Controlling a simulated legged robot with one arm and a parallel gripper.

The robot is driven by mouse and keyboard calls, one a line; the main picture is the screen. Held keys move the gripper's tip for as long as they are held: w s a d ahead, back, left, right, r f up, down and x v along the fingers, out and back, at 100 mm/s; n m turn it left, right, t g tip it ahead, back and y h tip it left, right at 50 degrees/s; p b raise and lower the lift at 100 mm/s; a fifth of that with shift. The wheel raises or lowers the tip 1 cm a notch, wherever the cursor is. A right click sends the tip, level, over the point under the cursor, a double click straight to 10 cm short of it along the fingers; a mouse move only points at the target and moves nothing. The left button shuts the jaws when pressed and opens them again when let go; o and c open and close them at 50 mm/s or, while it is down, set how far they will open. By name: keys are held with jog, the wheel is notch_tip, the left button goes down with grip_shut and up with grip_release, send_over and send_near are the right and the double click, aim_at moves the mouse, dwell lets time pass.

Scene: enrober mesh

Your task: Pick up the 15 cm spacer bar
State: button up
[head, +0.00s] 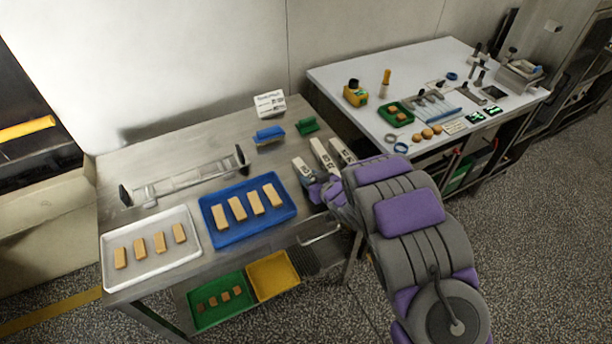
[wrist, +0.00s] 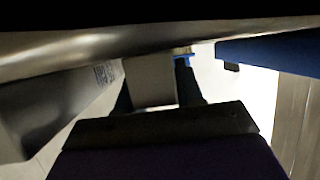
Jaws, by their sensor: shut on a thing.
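Three pale grey spacer bars with dark markings lie side by side near the right end of the steel table in the head view: a left one (head: 303,168), a middle one (head: 322,154) and a right one (head: 342,150). My gripper (head: 320,189) is at their near ends and hides part of them. In the wrist view my gripper (wrist: 154,88) is shut on a grey bar (wrist: 150,80) between its two dark fingers. Another bar with a small printed label (wrist: 60,105) is beside it on the left. I cannot read the lengths or tell which bar is held.
A blue tray (head: 239,237) and a white tray (head: 151,283), each with several tan blocks, are left of my gripper. A blue block (head: 269,134), a green block (head: 307,126) and a white sign (head: 269,104) stand behind the bars. A cluttered white table (head: 350,75) adjoins at right.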

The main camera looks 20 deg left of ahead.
jog(key=c, duration=0.3)
